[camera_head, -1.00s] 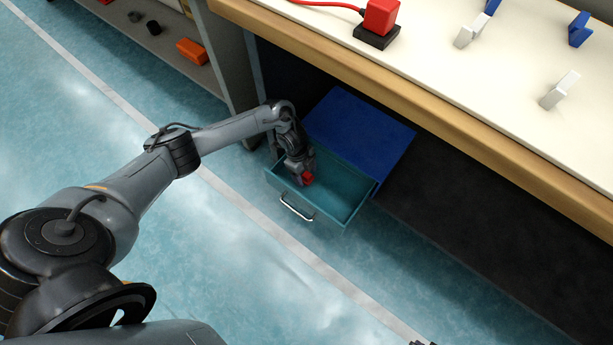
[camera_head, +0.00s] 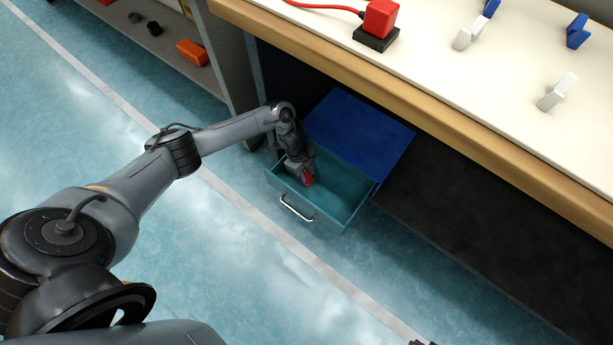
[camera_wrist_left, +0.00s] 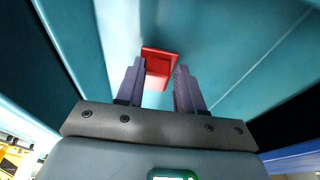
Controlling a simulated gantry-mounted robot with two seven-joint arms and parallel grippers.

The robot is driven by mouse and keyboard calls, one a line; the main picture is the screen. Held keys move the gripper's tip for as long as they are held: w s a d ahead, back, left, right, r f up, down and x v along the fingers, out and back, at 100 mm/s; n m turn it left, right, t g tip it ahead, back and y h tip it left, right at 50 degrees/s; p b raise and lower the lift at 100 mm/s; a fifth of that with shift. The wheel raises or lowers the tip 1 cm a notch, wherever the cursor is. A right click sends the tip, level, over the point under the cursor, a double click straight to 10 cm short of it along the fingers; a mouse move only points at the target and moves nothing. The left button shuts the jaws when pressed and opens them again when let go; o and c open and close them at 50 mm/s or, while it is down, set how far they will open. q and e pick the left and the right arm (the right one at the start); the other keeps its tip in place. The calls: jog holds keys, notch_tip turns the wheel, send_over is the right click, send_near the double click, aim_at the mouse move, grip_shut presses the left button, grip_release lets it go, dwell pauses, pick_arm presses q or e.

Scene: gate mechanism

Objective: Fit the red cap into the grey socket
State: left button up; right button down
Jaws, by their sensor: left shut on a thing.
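The red cap (camera_head: 308,181) is inside the open teal drawer (camera_head: 353,207), near its left end. In the left wrist view the red cap (camera_wrist_left: 158,63) sits between the two fingertips. My left gripper (camera_head: 303,176) reaches down into the drawer and is shut on the cap; its fingers (camera_wrist_left: 159,80) are on either side of it. Whether the cap touches the drawer floor is hard to tell. I cannot make out a grey socket with certainty in either view. My right gripper is not clearly seen.
The drawer has a metal handle (camera_head: 297,208) and sits in a blue cabinet (camera_head: 358,124) under the wood-edged bench (camera_head: 430,105). On the bench are a red block (camera_head: 381,18) on a black base with a cable, and several white and blue pieces. The floor in front is clear.

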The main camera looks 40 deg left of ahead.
aim_at(305, 174)
pick_arm(q)
grip_shut()
jog(key=shift+r+p, duration=0.35)
jog(key=shift+p, duration=0.1)
dwell(0.4)
jog(key=shift+r, duration=0.1)
jog(key=shift+d+p+v, duration=0.25)
jog(key=shift+p+v, duration=0.75)
jog(key=shift+p, duration=0.15)
jog(key=shift+d+p+v, duration=0.25)
jog(key=shift+p+v, duration=0.75)
jog(key=shift+p, duration=0.1)
jog(key=shift+r+p, duration=0.4)
jog(key=shift+r, duration=0.05)
